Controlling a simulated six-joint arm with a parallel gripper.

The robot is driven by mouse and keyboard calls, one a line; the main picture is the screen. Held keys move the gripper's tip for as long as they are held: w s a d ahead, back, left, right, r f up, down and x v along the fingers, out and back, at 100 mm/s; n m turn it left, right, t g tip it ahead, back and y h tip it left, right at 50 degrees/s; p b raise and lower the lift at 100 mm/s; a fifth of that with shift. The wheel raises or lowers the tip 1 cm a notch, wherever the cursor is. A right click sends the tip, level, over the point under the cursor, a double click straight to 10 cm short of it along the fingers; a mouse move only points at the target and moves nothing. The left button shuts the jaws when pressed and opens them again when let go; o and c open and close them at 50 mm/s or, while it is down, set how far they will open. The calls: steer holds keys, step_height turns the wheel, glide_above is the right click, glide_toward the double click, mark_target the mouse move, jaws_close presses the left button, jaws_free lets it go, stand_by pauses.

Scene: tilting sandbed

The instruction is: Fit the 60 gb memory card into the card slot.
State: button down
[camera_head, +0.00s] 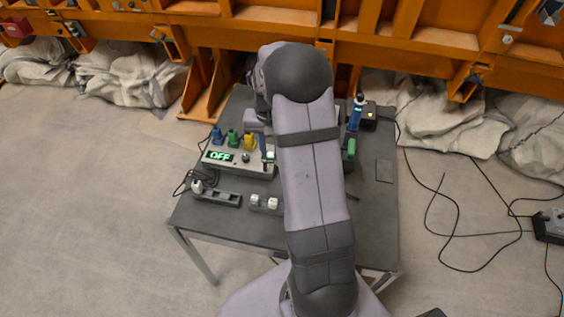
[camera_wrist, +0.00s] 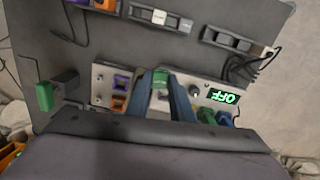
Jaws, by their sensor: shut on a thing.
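My gripper (camera_wrist: 164,80) shows in the wrist view with its two blue-grey fingers close together, shut on a small green piece (camera_wrist: 161,76) that looks like the memory card; its label is too small to read. In the head view my gripper (camera_head: 267,150) is over the right part of a light grey panel box (camera_head: 225,166), partly hidden by my arm. I cannot make out the card slot or whether the card touches the box.
Blue (camera_head: 217,135), green (camera_head: 233,138) and yellow (camera_head: 250,141) plugs stand behind the display. A power strip (camera_head: 222,199) and white switches (camera_head: 264,202) lie in front. A blue bottle (camera_head: 355,113) and a green piece (camera_head: 351,148) are at the right.

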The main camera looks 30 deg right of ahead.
steer(key=w+d+m+p, duration=0.1)
steer(key=w+d+p, duration=0.2)
steer(key=w, duration=0.5)
steer(key=shift+f, duration=0.2)
steer(key=shift+f, duration=0.1)
steer(key=shift+f+b, duration=1.05)
steer(key=shift+f, duration=1.05)
steer(key=shift+f+b, duration=0.75)
steer(key=shift+f, duration=0.55)
stand_by(0.3)
steer(key=c, duration=1)
jaws_free()
steer(key=shift+r, duration=0.1)
step_height(320, 180, up, 8)
steer(key=p, duration=0.5)
